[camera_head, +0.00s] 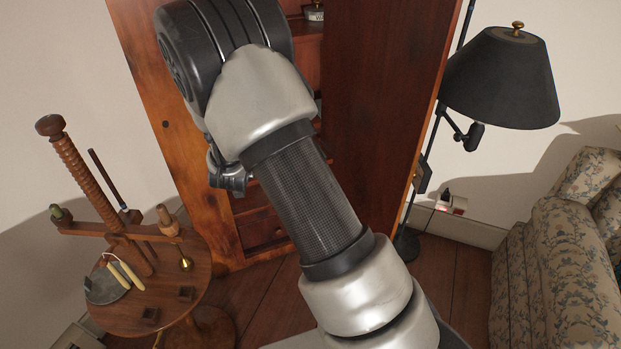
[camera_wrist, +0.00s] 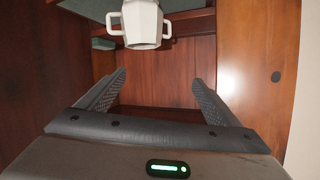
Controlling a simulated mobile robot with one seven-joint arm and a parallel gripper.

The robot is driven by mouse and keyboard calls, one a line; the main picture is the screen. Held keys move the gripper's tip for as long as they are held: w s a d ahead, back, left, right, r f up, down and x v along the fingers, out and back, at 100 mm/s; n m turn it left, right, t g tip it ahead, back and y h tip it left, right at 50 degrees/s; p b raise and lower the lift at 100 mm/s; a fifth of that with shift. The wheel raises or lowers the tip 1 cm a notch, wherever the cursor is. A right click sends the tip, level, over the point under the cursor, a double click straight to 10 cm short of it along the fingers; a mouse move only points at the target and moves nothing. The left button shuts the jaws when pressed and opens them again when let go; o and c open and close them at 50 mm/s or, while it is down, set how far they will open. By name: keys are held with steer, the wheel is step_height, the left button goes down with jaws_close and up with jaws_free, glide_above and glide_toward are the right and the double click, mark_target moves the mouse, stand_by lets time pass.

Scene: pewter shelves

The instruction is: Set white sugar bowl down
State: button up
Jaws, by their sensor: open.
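The white sugar bowl (camera_wrist: 143,25) shows at the top of the wrist view, with handles at its sides; its upper part is cut off by the frame edge. It is beside a grey-green surface (camera_wrist: 185,4) inside the wooden cabinet; I cannot tell exactly what bears it. My gripper (camera_wrist: 160,77) is open, its two dark fingers wide apart with nothing between them. The bowl lies beyond the fingertips and looks apart from them.
The cabinet (camera_head: 187,154) has a side wall (camera_wrist: 262,80) close on the right in the wrist view. A round wooden table (camera_head: 190,285) with tools stands left, a black lamp (camera_head: 503,80) and floral sofa (camera_head: 560,262) right. Some floor (camera_head: 455,275) is clear between.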

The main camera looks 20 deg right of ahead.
steer(key=s+r+n+g+y, duration=0.3)
steer(key=s+r+g+y, duration=0.15)
steer(key=s+r, duration=1.15)
steer(key=s+d+n+g, duration=0.1)
steer(key=s+d+g, duration=0.1)
steer(key=s, duration=1)
steer(key=s+d+n+g, duration=0.1)
steer(key=s+d+g, duration=0.1)
steer(key=s, duration=1.1)
steer(key=shift+d+r+h, duration=0.3)
steer(key=shift+d+h, duration=0.05)
steer(key=shift+d, duration=0.45)
